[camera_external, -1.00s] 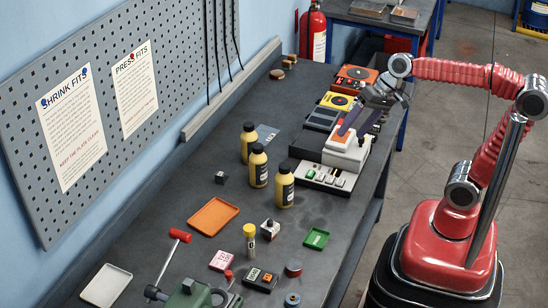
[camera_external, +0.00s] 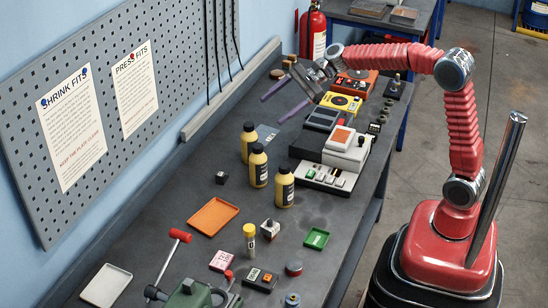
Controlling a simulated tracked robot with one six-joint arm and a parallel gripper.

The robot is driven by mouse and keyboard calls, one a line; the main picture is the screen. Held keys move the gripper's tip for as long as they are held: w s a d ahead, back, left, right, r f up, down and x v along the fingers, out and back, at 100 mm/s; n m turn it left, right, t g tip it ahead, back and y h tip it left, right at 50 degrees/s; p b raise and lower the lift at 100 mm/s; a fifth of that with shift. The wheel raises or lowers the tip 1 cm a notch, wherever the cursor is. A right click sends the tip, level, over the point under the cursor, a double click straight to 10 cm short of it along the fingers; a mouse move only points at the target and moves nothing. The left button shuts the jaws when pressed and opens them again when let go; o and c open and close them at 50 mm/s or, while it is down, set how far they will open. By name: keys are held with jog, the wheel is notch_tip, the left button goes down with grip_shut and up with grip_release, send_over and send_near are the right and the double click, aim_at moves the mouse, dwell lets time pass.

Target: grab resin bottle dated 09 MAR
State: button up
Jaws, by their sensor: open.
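Three yellow bottles with black caps and dark labels stand upright in a group mid-bench: a back one (camera_external: 249,142), a middle one (camera_external: 258,167) and a front one (camera_external: 284,188). The dates on their labels are too small to read, so I cannot tell which is 09 MAR. My gripper (camera_external: 272,109) is open and empty, its two purple fingers spread apart. It hangs above the bench, beyond the bottles and slightly right of the back one, touching none of them.
A grey device (camera_external: 347,147) with an orange top stands right of the bottles, by a switch panel (camera_external: 323,179). An orange tray (camera_external: 213,216) and a small dark cube (camera_external: 221,178) lie nearby. The pegboard wall (camera_external: 110,90) bounds the bench's left side.

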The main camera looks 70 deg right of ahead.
jog(key=w+d+f+m+t, duration=0.25)
jog(key=w+d+m, duration=0.35)
jog(key=w, duration=0.4)
send_near(249, 143)
jog(key=shift+m+y, duration=0.3)
jog(key=w+f, duration=0.6)
jog(key=shift+a, duration=0.2)
jog(key=shift+x, duration=1.15)
jog(key=shift+r, duration=0.1)
jog(key=shift+x, duration=2.65)
jog(key=shift+s+a, duration=0.1)
